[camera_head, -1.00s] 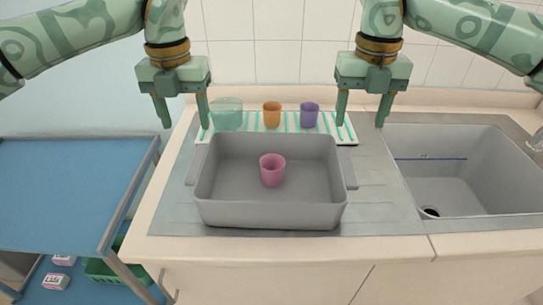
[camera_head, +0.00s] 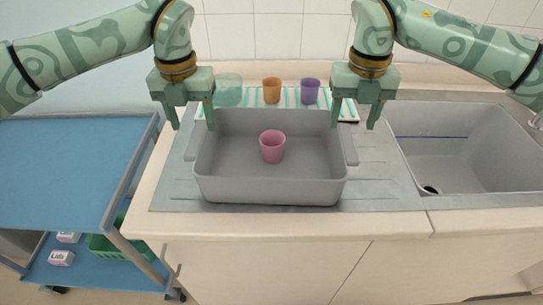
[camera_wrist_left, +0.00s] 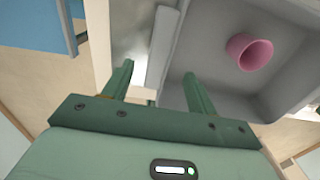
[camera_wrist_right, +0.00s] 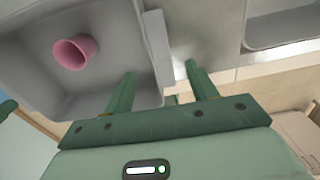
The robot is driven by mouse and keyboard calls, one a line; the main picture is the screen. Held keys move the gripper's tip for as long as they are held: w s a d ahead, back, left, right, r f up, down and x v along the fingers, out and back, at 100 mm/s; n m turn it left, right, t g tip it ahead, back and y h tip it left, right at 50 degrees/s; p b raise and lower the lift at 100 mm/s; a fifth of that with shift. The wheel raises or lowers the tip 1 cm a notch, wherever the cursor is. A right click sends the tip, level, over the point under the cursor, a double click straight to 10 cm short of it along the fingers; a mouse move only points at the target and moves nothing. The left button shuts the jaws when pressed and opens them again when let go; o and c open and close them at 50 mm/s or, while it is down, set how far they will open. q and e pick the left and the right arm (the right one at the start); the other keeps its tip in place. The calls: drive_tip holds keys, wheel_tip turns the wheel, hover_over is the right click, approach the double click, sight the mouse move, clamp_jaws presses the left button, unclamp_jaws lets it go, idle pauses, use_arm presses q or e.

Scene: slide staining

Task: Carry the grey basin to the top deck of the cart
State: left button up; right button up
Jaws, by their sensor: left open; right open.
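The grey basin (camera_head: 270,190) stands on the drainer beside the sink, with a pink cup (camera_head: 272,147) inside it. The basin has a handle on its left and right sides. My left gripper (camera_head: 192,126) is open above the basin's left side; in the left wrist view its fingers (camera_wrist_left: 158,82) point toward the left rim and handle. My right gripper (camera_head: 353,124) is open above the right side; in the right wrist view its fingers (camera_wrist_right: 162,82) lie either side of the right rim. Neither visibly holds anything. The cart's blue top deck (camera_head: 70,170) is at the left and looks empty.
A striped mat (camera_head: 290,97) behind the basin holds a clear teal container (camera_head: 229,90), an orange cup (camera_head: 271,90) and a purple cup (camera_head: 310,91). The sink (camera_head: 455,150) is at the right. The cart's lower deck carries a green crate (camera_head: 110,249) and small boxes (camera_head: 61,258).

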sight(200, 148)
use_arm(q)
wheel_tip(200, 148, down, 9)
drive_tip(key=shift+w+r, duration=0.1)
use_arm(e)
wheel_tip(200, 148, down, 9)
drive_tip(key=shift+w+r, duration=0.1)
drive_tip(key=shift+w, duration=0.05)
use_arm(q)
clamp_jaws()
use_arm(e)
clamp_jaws()
